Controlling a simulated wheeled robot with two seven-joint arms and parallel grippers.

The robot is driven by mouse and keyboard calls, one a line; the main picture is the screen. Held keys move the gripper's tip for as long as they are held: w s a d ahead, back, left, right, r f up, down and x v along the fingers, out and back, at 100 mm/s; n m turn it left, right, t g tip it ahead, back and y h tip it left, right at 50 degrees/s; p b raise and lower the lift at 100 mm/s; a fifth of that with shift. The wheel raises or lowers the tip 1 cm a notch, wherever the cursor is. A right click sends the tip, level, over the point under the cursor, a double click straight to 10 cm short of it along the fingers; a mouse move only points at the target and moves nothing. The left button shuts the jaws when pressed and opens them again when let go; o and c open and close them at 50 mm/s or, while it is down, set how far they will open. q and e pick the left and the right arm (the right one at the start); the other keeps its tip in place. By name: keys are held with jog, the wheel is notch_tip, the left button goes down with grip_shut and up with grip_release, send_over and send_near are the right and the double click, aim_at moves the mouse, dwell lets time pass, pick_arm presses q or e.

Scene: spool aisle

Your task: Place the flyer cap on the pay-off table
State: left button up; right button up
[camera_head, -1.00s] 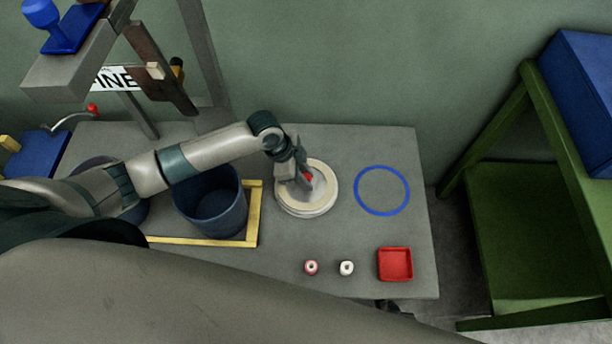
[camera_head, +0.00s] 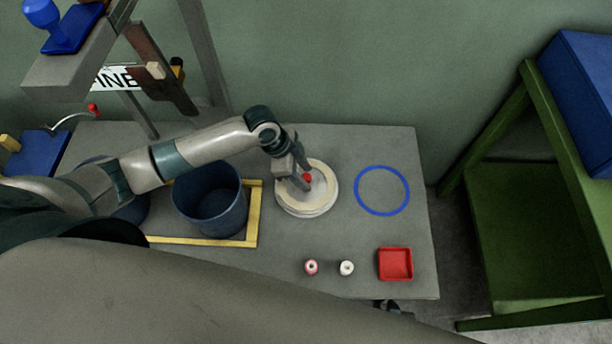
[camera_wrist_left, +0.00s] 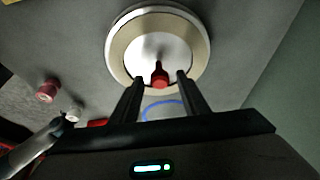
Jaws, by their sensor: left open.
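The flyer cap is a pale round disc with a red knob (camera_head: 308,177), seated on a cream round piece (camera_head: 289,203) on the grey pay-off table (camera_head: 340,143). In the left wrist view the cap is a white disc (camera_wrist_left: 139,50) inside a beige rim, with the red knob (camera_wrist_left: 160,79) low on it. My left gripper (camera_head: 303,179) is over the cap. In the left wrist view its two dark fingers (camera_wrist_left: 160,82) are apart, with the knob between them and gaps on both sides. I see no right gripper that I can make out.
A blue ring (camera_head: 357,190) lies on bare tabletop right of the cap. A red tray (camera_head: 395,264), a white spool (camera_head: 346,268) and a pink spool (camera_head: 311,267) are near the front. A dark blue bin (camera_head: 205,228) stands left, within a yellow frame (camera_head: 254,215).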

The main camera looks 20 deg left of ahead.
pick_arm(q)
jog(key=v, duration=1)
jog(key=shift+a+r, duration=0.1)
